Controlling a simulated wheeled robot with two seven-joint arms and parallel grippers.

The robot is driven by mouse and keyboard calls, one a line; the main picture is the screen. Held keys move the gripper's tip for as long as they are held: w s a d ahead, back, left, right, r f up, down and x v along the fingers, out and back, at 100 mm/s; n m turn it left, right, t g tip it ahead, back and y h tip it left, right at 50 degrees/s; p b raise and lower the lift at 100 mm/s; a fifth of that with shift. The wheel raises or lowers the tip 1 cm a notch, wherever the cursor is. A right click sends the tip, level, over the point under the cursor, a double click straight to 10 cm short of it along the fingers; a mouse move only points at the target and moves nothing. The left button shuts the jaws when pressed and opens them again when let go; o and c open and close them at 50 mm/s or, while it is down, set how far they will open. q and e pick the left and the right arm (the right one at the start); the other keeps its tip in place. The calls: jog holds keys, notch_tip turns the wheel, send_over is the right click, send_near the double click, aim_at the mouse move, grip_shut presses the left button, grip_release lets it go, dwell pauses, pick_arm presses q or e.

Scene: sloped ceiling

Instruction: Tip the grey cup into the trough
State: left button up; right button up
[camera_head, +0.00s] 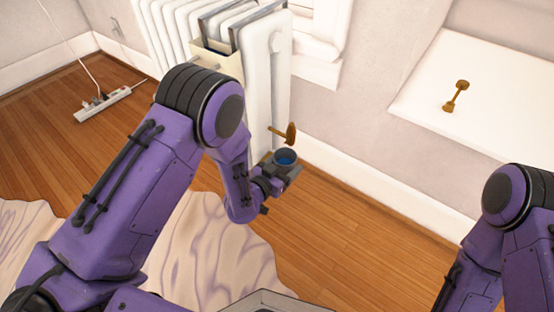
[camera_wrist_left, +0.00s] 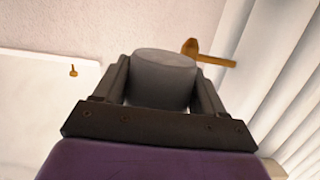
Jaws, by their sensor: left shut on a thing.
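The grey cup (camera_head: 286,153) is in my left gripper (camera_head: 284,169), which is shut on it. The cup looks upright in the head view, and something blue shows inside it. In the left wrist view the cup (camera_wrist_left: 162,80) sits between the two dark fingers (camera_wrist_left: 163,95). The trough (camera_head: 216,59) is a beige open box at the radiator's top, partly hidden by my left arm. The cup is apart from it, lower and to its right. My right arm shows at the lower right, but its gripper is out of view.
The white radiator (camera_head: 268,85) stands against the wall, with a brass valve (camera_head: 290,133) close behind the cup. A white sill (camera_head: 490,95) with a brass handle (camera_head: 457,95) is at the right. A power strip (camera_head: 103,104) lies on the floor at left. A pale rug (camera_head: 215,240) lies below.

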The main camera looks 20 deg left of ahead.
pick_arm(q)
jog(key=s+d+r+p, duration=0.2)
jog(key=s+d+r, duration=0.1)
jog(key=s+d, duration=0.2)
jog(key=shift+s+d, duration=0.35)
jog(key=shift+d, duration=0.25)
pick_arm(e)
jog(key=r, duration=0.2)
jog(key=w+r+m, duration=0.1)
jog(key=shift+w+d+r+t+h, duration=0.1)
jog(key=shift+d+r+t+h, duration=0.2)
jog(key=shift+t, duration=0.1)
pick_arm(q)
jog(key=shift+w+a+r, duration=0.1)
jog(key=shift+r, duration=0.05)
